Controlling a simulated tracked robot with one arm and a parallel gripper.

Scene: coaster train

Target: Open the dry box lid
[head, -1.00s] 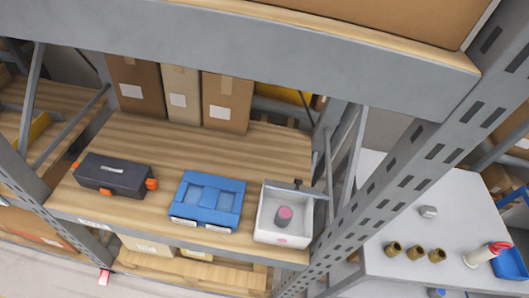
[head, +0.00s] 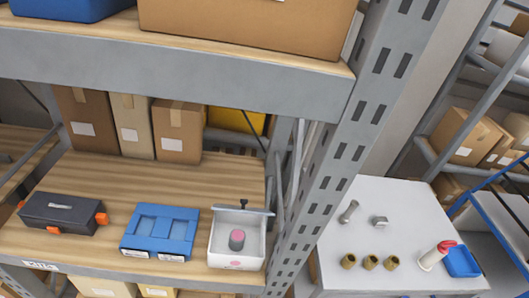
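A white box (head: 220,260) stands at the right end of the wooden shelf. Its top is open, and a pale grey lid-like panel (head: 258,211) stands along its back edge with a small dark knob near it. A grey cylinder with a pink top (head: 237,240) sits inside, and a pink mark shows on the front wall. A blue case (head: 160,230) lies to its left, looking closed. A dark box with orange latches (head: 62,212) sits further left, shut. No readable label tells which is the dry box. My gripper is not in view.
A grey slotted rack post (head: 345,140) stands right of the white box, and a grey beam (head: 190,68) crosses above. Cardboard boxes (head: 178,132) line the shelf's back. A white table (head: 350,275) at right holds several brass cylinders, metal parts, a white-and-red bottle and a blue bin.

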